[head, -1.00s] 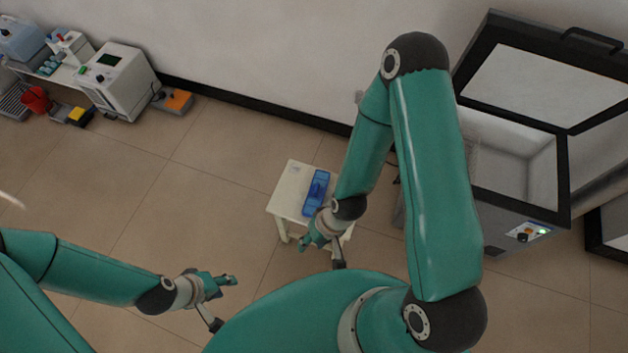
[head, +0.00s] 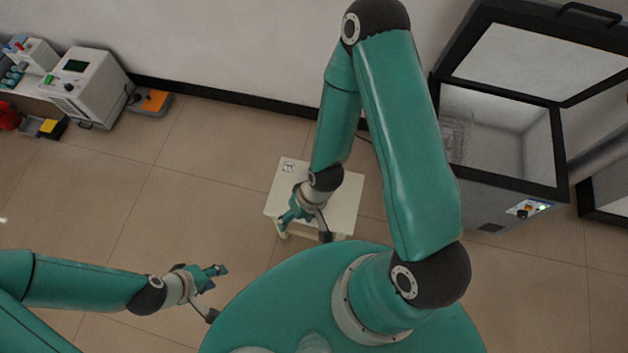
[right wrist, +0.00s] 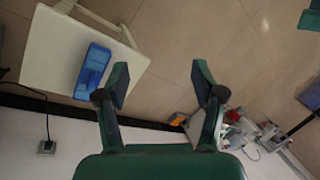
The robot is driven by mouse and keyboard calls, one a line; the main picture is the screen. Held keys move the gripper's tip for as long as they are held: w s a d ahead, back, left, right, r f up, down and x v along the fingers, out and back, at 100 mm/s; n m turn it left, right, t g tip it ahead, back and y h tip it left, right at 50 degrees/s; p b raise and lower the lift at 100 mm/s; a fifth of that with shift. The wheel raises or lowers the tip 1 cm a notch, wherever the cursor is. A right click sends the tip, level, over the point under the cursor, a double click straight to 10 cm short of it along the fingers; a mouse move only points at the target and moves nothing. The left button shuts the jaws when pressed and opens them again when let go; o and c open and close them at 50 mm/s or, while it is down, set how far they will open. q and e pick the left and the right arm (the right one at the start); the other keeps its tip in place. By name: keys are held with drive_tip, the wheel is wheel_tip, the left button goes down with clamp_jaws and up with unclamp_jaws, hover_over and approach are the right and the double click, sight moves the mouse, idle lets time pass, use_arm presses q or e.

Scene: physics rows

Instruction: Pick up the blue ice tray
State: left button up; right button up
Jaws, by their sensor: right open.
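The blue ice tray (right wrist: 92,70) lies on the white stool (right wrist: 48,55), near one edge of its top, in the right wrist view. In the head view the stool (head: 345,200) shows, but the tray is hidden behind my right arm. My right gripper (head: 286,217) is over the stool's near left part in the head view.
An open chest freezer (head: 495,190) stands at the right with its lid (head: 540,55) raised. A white lab device (head: 88,88) and an orange-topped box (head: 152,102) stand by the wall at the left. The floor (head: 200,200) between them and the stool is clear.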

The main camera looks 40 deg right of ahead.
drive_tip(key=w+d+f+n+b, duration=0.5)
drive_tip(key=w+f+b, duration=0.3)
drive_tip(key=b, duration=0.6)
drive_tip(key=w+d+f+n+h+b, duration=0.1)
drive_tip(key=w+d+n+b, duration=0.15)
drive_tip(key=d+b, duration=0.4)
drive_tip(key=w+d+f+n+h+b, duration=0.25)
drive_tip(key=d+b, duration=0.25)
drive_tip(key=b, duration=0.3)
drive_tip(key=shift+n+t+y, duration=0.3)
drive_tip(key=shift+y, duration=0.05)
drive_tip(key=f+b, duration=0.1)
drive_tip(key=f, duration=0.2)
drive_tip(key=f+b, duration=0.1)
drive_tip(key=f, duration=0.2)
drive_tip(key=a+f+b, duration=0.1)
drive_tip(key=f, duration=0.3)
drive_tip(key=shift+w, duration=0.15)
drive_tip(key=f+b, duration=0.1)
drive_tip(key=f, duration=0.1)
drive_tip(key=a+f+b, duration=0.1)
drive_tip(key=f, duration=0.1)
drive_tip(key=shift+f+b, duration=0.25)
drive_tip(key=shift+b, duration=0.1)
drive_tip(key=shift+f, duration=0.4)
drive_tip(key=c, duration=1.5)
